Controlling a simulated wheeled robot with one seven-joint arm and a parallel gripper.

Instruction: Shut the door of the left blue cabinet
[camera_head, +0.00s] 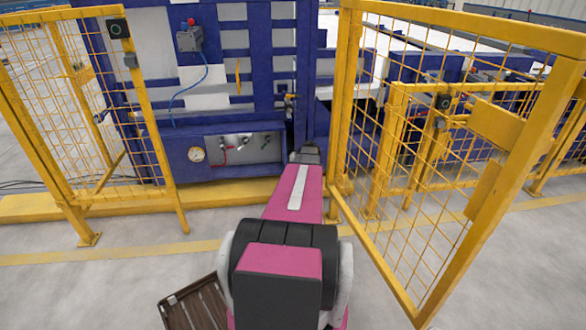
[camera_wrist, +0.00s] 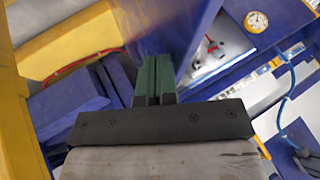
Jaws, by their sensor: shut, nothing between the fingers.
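The left blue cabinet (camera_head: 240,108) stands ahead in the head view, with an open-slatted front and a lower recess holding a gauge and small valves. A tall blue upright panel (camera_head: 303,85) stands at its right side and looks like the door seen nearly edge-on; how far it is open I cannot tell. My gripper (camera_wrist: 157,68) is shut and empty, its two green fingers side by side. In the wrist view a blue panel (camera_wrist: 193,32) rises just right of the fingers; whether they touch is unclear. In the head view my own arm hides the fingertips.
A yellow mesh gate (camera_head: 470,190) stands open close to the right of my arm. Another yellow mesh fence (camera_head: 90,120) stands at the left. A brown slatted wooden piece (camera_head: 196,303) lies on the floor at lower left.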

